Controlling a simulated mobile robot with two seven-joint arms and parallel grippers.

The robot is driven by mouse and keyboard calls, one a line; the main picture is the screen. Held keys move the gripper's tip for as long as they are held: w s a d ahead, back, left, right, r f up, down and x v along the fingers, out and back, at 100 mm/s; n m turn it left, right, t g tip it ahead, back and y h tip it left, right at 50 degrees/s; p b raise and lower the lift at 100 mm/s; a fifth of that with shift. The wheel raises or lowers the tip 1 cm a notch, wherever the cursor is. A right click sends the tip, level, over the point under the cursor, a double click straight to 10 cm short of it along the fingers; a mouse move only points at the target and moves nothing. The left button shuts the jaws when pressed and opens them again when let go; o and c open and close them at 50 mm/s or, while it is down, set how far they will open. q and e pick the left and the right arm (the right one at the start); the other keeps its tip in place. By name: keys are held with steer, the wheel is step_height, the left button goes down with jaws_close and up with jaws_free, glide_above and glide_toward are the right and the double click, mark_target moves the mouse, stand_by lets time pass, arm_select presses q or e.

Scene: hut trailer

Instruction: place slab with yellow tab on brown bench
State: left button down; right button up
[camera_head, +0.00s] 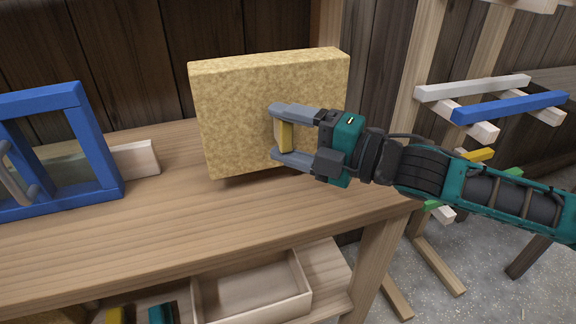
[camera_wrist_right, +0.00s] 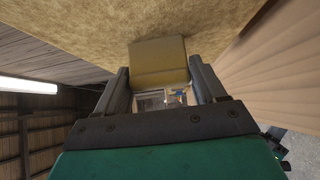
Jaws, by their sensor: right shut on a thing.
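A thick tan slab (camera_head: 235,110) with a speckled surface stands upright at the back of the brown bench (camera_head: 200,225). Its lower edge is close to the bench top; I cannot tell whether it touches. A yellow tab (camera_head: 286,137) sticks out from its face. My right gripper (camera_head: 272,132) is shut on the tab, one finger above and one below it. In the right wrist view the tab (camera_wrist_right: 158,62) sits between the fingers, with the slab (camera_wrist_right: 90,25) behind it. My left gripper does not show.
A blue frame (camera_head: 98,140) stands at the left of the bench, with a pale wooden block (camera_head: 140,159) beside it. An open wooden tray (camera_head: 300,275) is on the shelf below. A rack with coloured bars (camera_head: 510,106) stands at the right. The bench front is clear.

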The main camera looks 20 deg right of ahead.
mark_target(288, 152)
step_height(288, 152, down, 4)
steer(key=shift+r+b, duration=0.1)
steer(key=shift+b, duration=0.45)
steer(key=shift+f, duration=0.25)
steer(key=shift+r, duration=0.1)
steer(key=shift+f, duration=0.2)
steer(key=o, duration=1.2)
steer(key=shift+c, duration=0.2)
